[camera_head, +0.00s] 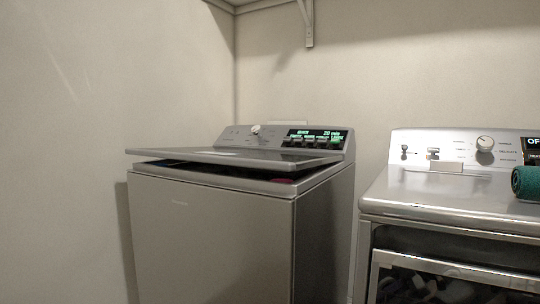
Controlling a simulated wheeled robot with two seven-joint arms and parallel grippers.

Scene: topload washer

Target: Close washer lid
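The top-load washer (215,235) stands in the middle of the head view, a grey box with a control panel (265,136) at its back. The panel has a knob and a lit green display. The washer lid (235,156) is tilted, a little raised at its front edge, with a dark gap between it and the washer top. Something small and reddish shows in the gap at the right. Neither of my grippers is in view.
A second machine (440,195) with a knob panel and a dark front window stands at the right. A teal rolled item (525,182) lies on its top. Bare walls (100,90) close in at the left and back. A shelf bracket (308,22) hangs above.

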